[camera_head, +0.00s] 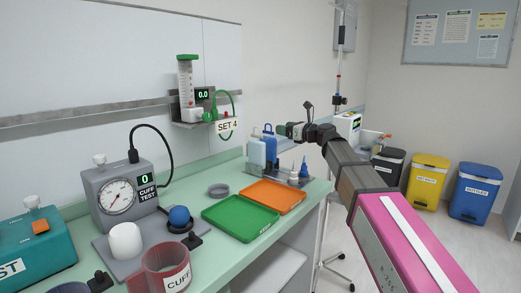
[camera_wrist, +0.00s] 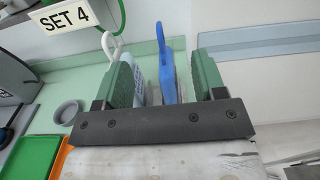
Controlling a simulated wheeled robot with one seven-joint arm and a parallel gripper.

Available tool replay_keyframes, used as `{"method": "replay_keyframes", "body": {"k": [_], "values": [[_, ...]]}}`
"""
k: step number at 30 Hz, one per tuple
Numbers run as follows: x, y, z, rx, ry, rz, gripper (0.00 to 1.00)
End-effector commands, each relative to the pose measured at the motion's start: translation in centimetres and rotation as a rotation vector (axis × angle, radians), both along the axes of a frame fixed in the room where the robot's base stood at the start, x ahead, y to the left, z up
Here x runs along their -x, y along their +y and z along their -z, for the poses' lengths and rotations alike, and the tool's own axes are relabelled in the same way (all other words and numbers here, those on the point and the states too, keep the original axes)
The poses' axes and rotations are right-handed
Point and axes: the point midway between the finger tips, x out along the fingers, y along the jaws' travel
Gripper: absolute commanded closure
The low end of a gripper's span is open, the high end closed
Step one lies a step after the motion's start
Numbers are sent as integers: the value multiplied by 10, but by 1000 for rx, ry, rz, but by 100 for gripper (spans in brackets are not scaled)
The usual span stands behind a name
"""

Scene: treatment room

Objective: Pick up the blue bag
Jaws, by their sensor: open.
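The blue bag (camera_head: 269,146) hangs or stands upright at the back of the green counter, beside a pale bag (camera_head: 256,152). My gripper (camera_head: 290,130) is at the end of my arm, just right of the blue bag's top in the head view. In the wrist view the blue bag (camera_wrist: 167,72) shows edge-on between the two green fingers of my open gripper (camera_wrist: 162,70), touching neither visibly. Its looped top points up. The pale bag (camera_wrist: 137,80) is left of it, partly behind the left finger. The lower parts are hidden by the gripper's bar.
An orange tray (camera_head: 290,192) and a green tray (camera_head: 228,219) lie in front of the bags, with a grey ring (camera_head: 218,190) beside them. Small bottles (camera_head: 304,168) stand to the right. The SET 4 holder (camera_head: 200,122) is on the wall at left.

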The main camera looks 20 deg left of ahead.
Motion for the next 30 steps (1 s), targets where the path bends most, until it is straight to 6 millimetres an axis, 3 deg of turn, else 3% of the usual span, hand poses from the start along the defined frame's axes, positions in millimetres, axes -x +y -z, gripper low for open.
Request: {"method": "replay_keyframes", "body": {"k": [5, 16, 21, 30], "values": [[1, 1, 17, -8, 11, -1, 36], [1, 1, 78, -6, 9, -2, 36], [-6, 21, 77, -6, 6, -2, 36], [-11, 38, 77, -6, 6, -3, 36]]}}
